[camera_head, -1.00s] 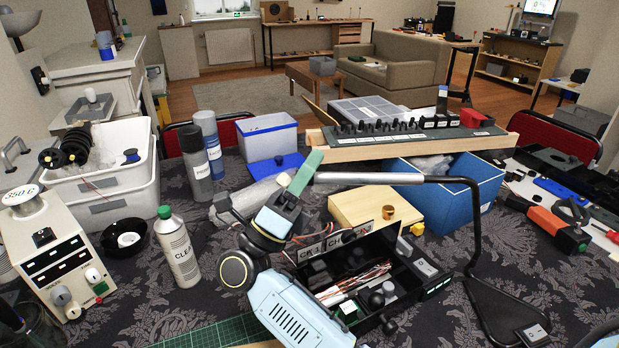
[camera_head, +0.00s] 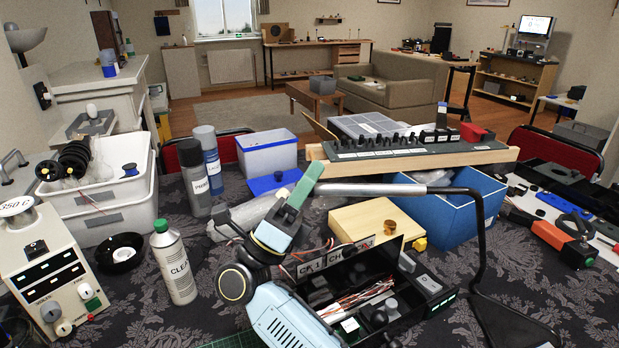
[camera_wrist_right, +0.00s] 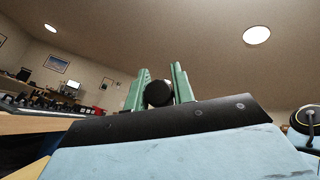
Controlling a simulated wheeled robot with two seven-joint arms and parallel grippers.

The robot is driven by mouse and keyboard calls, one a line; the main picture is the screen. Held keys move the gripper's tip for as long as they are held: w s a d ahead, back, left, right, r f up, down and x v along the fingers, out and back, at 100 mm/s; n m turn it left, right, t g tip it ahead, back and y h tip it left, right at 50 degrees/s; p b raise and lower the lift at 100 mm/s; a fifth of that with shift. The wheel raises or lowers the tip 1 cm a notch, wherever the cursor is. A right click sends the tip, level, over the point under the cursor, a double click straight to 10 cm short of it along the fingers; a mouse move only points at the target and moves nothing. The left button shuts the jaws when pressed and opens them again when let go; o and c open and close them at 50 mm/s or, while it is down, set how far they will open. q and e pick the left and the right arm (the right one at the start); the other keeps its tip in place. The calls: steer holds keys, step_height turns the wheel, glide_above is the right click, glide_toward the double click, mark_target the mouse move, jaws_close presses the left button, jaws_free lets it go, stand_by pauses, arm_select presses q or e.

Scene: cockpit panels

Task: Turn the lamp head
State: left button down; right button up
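The lamp head is a silver-grey tube (camera_head: 385,189) lying almost level above the table in the head view. Its right end joins a black bent pole (camera_head: 478,240) that runs down at the right. My right gripper (camera_head: 306,184), with green fingers, reaches up from the bottom middle to the tube's left end. In the right wrist view the dark round end of the lamp head (camera_wrist_right: 158,94) sits between the two green fingers (camera_wrist_right: 160,88). It fills the gap, so the fingers appear shut on it. The contact itself is hard to see. My left gripper is not in view.
Below the lamp stand a black box with wires (camera_head: 362,300) and a wooden box (camera_head: 365,222). A white bottle (camera_head: 174,264) and power supply (camera_head: 50,272) stand left.

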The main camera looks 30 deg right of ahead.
steer(key=o, duration=0.4)
steer(key=shift+a+f, duration=0.15)
steer(key=shift+f, duration=0.1)
steer(key=a, duration=0.4)
steer(key=s+a, duration=0.1)
steer(key=a, duration=0.7)
steer(key=shift+s+a+f, duration=0.2)
steer(key=shift+f, duration=0.05)
